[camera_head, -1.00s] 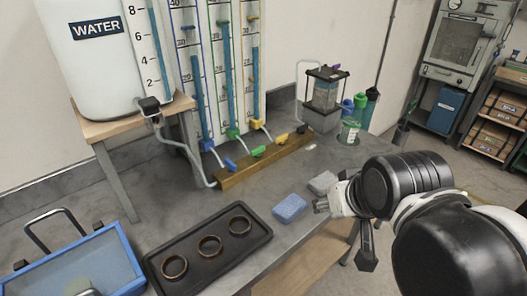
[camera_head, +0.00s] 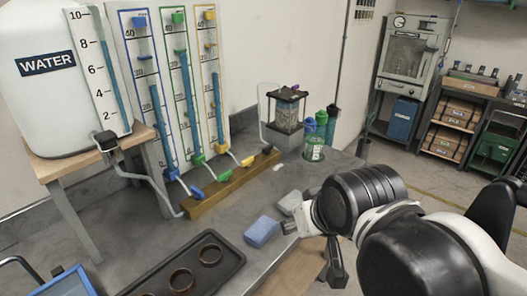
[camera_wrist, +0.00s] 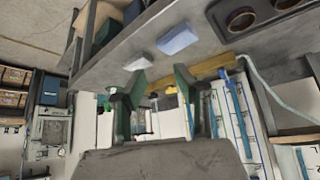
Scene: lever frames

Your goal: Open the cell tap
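The clear cell (camera_head: 287,108) in its black frame stands on a grey base at the back of the bench. I cannot make out a tap on it for certain. A wooden block (camera_head: 230,184) in front of the tubes carries a blue tap (camera_head: 197,193), a green tap (camera_head: 224,176) and a yellow tap (camera_head: 248,160), with a small dark part at its far end. The block also shows in the wrist view (camera_wrist: 215,66). My gripper (camera_head: 315,245) is at the bench's right edge, apart from all taps. In the wrist view its two fingers (camera_wrist: 160,98) are spread and empty.
A blue sponge (camera_head: 262,231) and a grey sponge (camera_head: 290,202) lie near my gripper. Bottles (camera_head: 315,140) stand right of the cell. A black tray (camera_head: 226,262) with rings is at the front. The water tank (camera_head: 60,85) stands on a stand at left.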

